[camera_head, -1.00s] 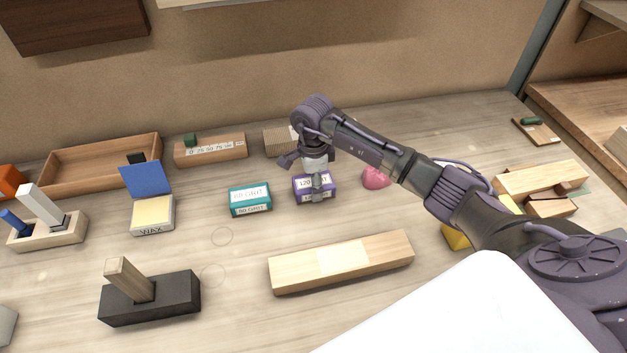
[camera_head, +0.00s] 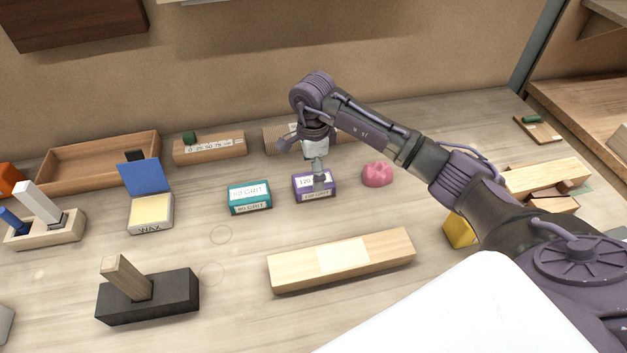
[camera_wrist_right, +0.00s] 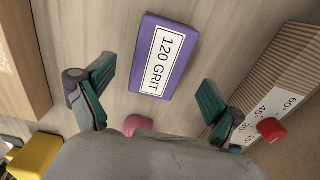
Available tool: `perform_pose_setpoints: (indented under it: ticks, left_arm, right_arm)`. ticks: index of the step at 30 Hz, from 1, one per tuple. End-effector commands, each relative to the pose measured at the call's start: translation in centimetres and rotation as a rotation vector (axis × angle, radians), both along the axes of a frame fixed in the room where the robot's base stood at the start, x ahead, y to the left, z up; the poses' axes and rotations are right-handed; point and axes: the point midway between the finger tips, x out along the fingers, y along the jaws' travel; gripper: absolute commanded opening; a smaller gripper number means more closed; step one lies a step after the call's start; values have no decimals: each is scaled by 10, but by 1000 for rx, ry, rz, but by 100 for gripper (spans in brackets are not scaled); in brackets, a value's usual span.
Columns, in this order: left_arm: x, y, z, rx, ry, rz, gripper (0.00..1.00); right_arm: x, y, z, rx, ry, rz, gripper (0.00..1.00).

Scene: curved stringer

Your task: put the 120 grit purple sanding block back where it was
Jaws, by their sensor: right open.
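The purple 120 grit sanding block (camera_head: 329,191) sits flat on the workbench in the head view, just right of the teal 80 grit block (camera_head: 250,197) with a gap between them. In the right wrist view the purple block (camera_wrist_right: 166,57) shows its white "120 GRIT" label. My right gripper (camera_head: 318,180) is above the purple block, pointing down. In the wrist view its green-padded fingers (camera_wrist_right: 155,90) are spread wide and hold nothing; the block lies beyond them. My left gripper is not in view.
A pink lump (camera_head: 377,174) is close to the right of the purple block. A ribbed wooden block (camera_head: 277,139) stands behind. A long wooden beam (camera_head: 342,262) lies in front. Bare bench lies between the beam and the purple block.

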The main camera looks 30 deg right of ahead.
Motion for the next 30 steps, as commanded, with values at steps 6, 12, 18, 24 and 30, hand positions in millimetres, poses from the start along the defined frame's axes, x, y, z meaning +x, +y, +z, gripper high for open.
perform_pose_setpoints:
  ticks: [6, 12, 18, 24, 30]
  left_arm:
    - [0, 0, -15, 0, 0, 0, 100]
    - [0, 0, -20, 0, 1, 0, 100]
    - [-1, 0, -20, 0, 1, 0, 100]
    - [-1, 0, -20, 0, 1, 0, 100]
    - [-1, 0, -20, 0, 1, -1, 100]
  right_arm:
    - [1, -1, 46, -2, -6, 1, 92]
    - [1, 0, 73, 0, -2, 2, 92]
    - [0, 0, 80, -1, 0, 0, 92]
    - [0, 0, 80, 0, 0, 0, 92]
    - [0, 0, 80, 0, 0, 0, 92]
